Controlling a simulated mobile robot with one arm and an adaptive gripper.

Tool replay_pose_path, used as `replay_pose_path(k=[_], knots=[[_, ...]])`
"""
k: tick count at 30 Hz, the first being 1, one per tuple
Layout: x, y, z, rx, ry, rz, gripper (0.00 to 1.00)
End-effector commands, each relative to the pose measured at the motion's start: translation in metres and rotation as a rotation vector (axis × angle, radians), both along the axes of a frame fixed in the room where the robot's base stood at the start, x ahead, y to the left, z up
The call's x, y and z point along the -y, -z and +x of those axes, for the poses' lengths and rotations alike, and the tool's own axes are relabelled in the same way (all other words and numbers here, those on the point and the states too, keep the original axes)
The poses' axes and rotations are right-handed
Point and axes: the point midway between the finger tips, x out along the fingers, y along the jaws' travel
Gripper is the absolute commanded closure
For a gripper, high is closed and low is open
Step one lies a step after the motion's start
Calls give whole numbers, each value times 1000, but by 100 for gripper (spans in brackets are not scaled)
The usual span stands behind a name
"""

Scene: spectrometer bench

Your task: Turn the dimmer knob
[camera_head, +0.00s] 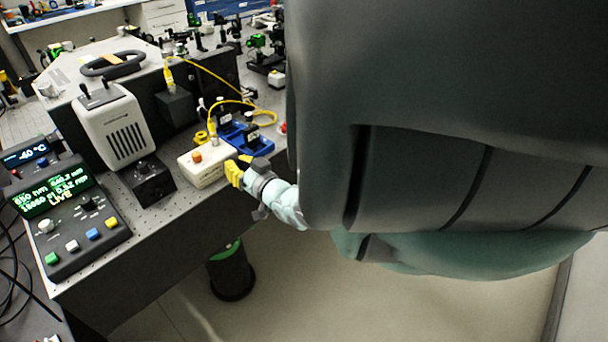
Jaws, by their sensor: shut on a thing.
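A small white box (205,166) with an orange knob or button (197,157) on top stands at the front edge of the bench. My gripper (238,172), with yellow fingers, is at the right end of this box. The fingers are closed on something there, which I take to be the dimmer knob. The fingers hide it, so its shape and turn angle cannot be seen. The orange knob is left of my fingers and apart from them.
A blue tray (262,147) and a yellow cable (222,80) lie just behind my gripper. A black box (148,182), a white vented unit (117,127) and a control console (75,225) stand to the left. A dark bin (231,272) is on the floor below.

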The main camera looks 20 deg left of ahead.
Motion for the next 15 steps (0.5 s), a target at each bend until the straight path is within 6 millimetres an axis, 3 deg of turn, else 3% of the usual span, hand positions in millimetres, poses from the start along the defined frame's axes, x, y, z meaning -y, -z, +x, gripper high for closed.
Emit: replay_pose_path(k=[15], knots=[[-1,-6,1,-112,-6,65,100]])
